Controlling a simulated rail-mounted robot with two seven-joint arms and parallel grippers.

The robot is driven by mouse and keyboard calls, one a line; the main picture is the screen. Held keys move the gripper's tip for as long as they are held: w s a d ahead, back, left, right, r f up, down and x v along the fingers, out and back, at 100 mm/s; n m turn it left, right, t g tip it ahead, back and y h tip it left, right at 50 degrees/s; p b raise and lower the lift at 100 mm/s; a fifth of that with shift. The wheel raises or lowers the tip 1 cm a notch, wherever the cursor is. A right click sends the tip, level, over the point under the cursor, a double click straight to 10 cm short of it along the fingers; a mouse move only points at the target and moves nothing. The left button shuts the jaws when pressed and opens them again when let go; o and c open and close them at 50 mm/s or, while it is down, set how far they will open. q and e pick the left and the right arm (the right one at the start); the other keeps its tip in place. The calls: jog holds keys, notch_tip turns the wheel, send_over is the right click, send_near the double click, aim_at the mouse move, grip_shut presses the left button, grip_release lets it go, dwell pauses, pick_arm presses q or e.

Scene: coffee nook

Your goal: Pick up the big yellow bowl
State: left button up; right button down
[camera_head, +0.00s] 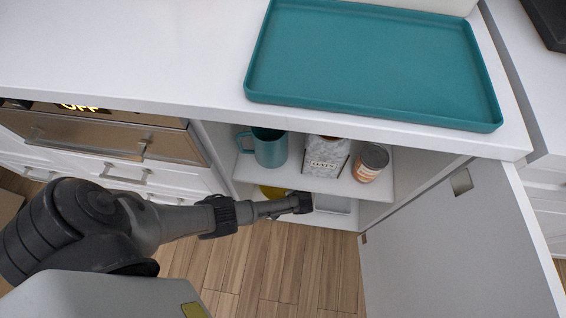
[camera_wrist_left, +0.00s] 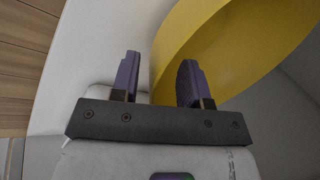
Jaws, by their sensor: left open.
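The big yellow bowl (camera_wrist_left: 235,45) fills the upper right of the left wrist view, with its near edge showing between and beyond my fingers. In the head view only a small yellow patch of it (camera_head: 271,191) shows on the low shelf inside the open cabinet, mostly hidden by my arm and the shelf above. My left gripper (camera_head: 300,203) reaches into the cabinet's lower level beside the bowl. In the left wrist view its two purple fingers (camera_wrist_left: 157,80) are apart, and I cannot tell whether they touch the bowl. My right gripper is not in view.
The upper shelf (camera_head: 310,183) holds a teal mug (camera_head: 270,150), an oats package (camera_head: 326,157) and a can (camera_head: 370,163), just above my gripper. A teal tray (camera_head: 370,60) lies on the counter. The open cabinet door (camera_head: 455,245) stands at right.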

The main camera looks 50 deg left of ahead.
pick_arm(q)
jog(key=shift+w, duration=0.1)
jog(key=shift+c, duration=0.3)
grip_shut()
jog(key=shift+r, duration=0.1)
